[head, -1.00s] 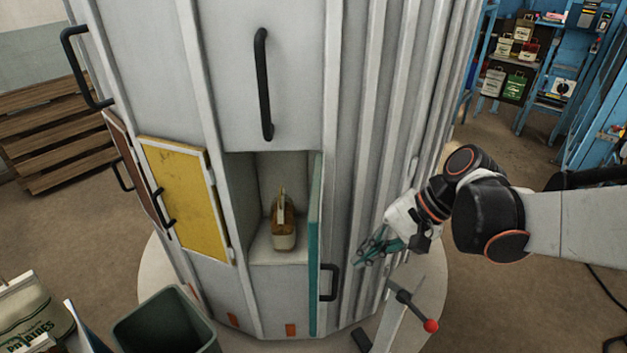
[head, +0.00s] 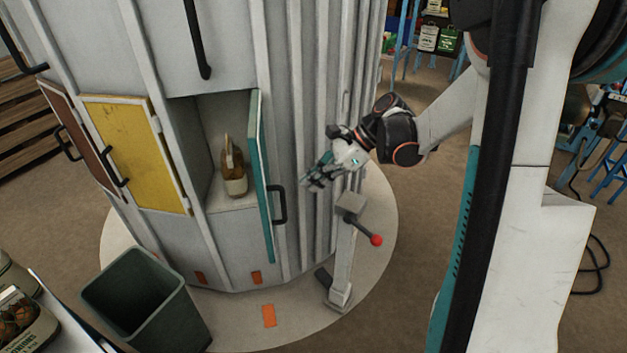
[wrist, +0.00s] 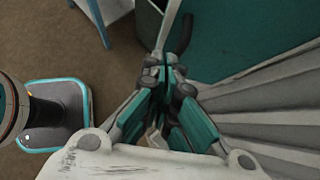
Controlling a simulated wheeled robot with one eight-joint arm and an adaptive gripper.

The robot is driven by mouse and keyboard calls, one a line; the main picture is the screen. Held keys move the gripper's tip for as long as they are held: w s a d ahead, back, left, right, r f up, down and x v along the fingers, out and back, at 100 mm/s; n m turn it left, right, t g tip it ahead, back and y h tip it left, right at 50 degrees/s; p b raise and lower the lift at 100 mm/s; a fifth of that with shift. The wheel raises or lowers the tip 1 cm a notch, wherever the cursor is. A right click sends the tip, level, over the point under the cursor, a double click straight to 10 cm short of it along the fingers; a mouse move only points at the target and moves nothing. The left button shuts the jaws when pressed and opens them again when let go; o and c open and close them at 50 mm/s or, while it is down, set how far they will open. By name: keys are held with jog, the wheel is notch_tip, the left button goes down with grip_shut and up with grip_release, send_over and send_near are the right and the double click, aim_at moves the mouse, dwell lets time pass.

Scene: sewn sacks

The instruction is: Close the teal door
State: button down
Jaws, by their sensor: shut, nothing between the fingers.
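The teal door (head: 262,190) stands wide open in the head view, seen nearly edge-on, hinged at the right side of an open compartment (head: 212,135). A black handle (head: 280,205) sticks out on its right side. A brown and cream sack (head: 233,172) stands inside the compartment. My gripper (head: 312,183) is right of the door and its handle, apart from them in the head view, with its fingers together and empty. In the wrist view the teal door face (wrist: 240,40) fills the upper right, beyond my fingers (wrist: 165,85); the dark handle (wrist: 181,35) shows near their tips.
A post with a red-knobbed lever (head: 375,240) stands below my gripper. A dark green bin (head: 145,300) stands at the front left. Floor (head: 420,225) is clear at right.

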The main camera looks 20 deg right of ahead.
aim_at(281, 195)
jog(key=shift+w+a+f+b, duration=0.45)
jog(key=shift+a+f, duration=0.25)
jog(key=shift+a, duration=0.65)
jog(key=shift+w+a+f+b, duration=0.4)
jog(key=shift+a+f, duration=0.35)
jog(key=shift+a, duration=0.55)
jog(key=shift+w+a+f+b, duration=0.3)
jog(key=shift+a+f+b, duration=0.3)
jog(key=shift+a, duration=0.75)
jog(key=shift+f, duration=0.15)
jog(key=shift+a, duration=0.15)
